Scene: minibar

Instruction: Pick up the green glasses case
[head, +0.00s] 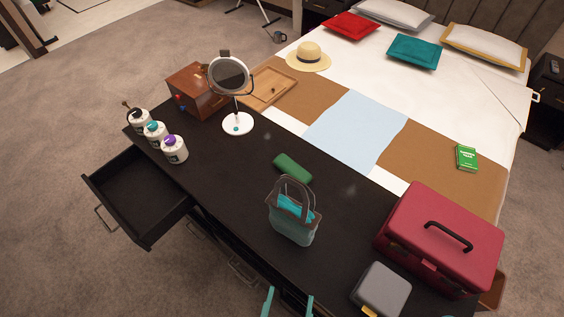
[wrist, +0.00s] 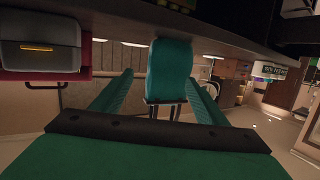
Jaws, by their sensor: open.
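The green glasses case (head: 292,168) lies on the black tabletop (head: 240,185), just behind the grey-teal handbag (head: 293,222). It looks whole, with nothing on top of it, and the bag handle rises close to its near side. My gripper (head: 288,302) shows only as two teal fingertips at the bottom edge of the head view, well short of the case, with the bag between them. In the wrist view my gripper (wrist: 159,80) is open with its fingers apart. I cannot make out the case there.
A red case (head: 440,235) and a grey box (head: 382,290) stand at the right. A round mirror (head: 230,76), wooden box (head: 197,90) and several bottles (head: 155,132) stand at the left. An open drawer (head: 140,195) juts out. A teal padded object (wrist: 170,70) shows beyond my fingers.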

